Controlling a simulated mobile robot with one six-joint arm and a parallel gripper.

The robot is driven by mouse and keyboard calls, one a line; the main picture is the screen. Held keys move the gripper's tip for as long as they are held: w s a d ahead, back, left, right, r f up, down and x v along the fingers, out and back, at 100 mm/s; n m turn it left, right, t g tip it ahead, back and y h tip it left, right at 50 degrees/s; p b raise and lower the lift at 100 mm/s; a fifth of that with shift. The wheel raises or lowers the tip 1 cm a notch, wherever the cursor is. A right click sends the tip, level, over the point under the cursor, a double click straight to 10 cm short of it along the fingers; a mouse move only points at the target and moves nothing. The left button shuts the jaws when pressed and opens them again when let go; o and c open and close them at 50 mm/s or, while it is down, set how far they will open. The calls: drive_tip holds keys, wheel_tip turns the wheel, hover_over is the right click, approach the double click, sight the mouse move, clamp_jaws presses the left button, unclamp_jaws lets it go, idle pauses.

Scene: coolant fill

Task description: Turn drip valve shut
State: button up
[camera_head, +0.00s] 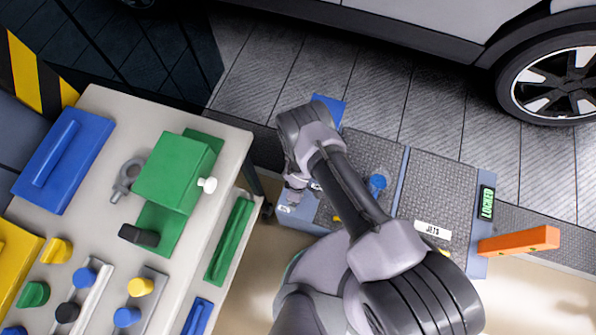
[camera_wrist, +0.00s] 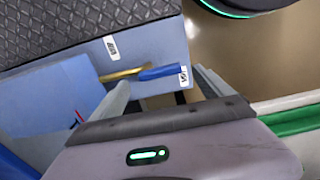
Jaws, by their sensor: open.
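The drip valve, a blue lever on a brass stem, (camera_wrist: 160,72) shows in the wrist view on the side of the blue-grey unit (camera_wrist: 150,45). The lever lies roughly level in the picture, with a small white label at its right end. My gripper (camera_wrist: 163,80) is open, its two pale fingers on either side of the lever in the picture. I cannot tell whether they touch it. In the head view my gripper (camera_head: 294,196) is at the left edge of the unit, and my arm hides part of it. I cannot make out the valve there.
The unit has grey textured panels (camera_head: 440,185), a blue knob (camera_head: 377,181), a "JETS" label, a "LOCKED" display (camera_head: 487,203) and an orange bar (camera_head: 518,243). A bench (camera_head: 225,150) at left holds a green block (camera_head: 172,170), a blue case (camera_head: 65,158) and several knobs. A car stands behind.

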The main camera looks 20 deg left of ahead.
wheel_tip(320, 180, up, 14)
drive_tip(key=p, duration=1.3)
drive_tip(key=shift+r, duration=0.25)
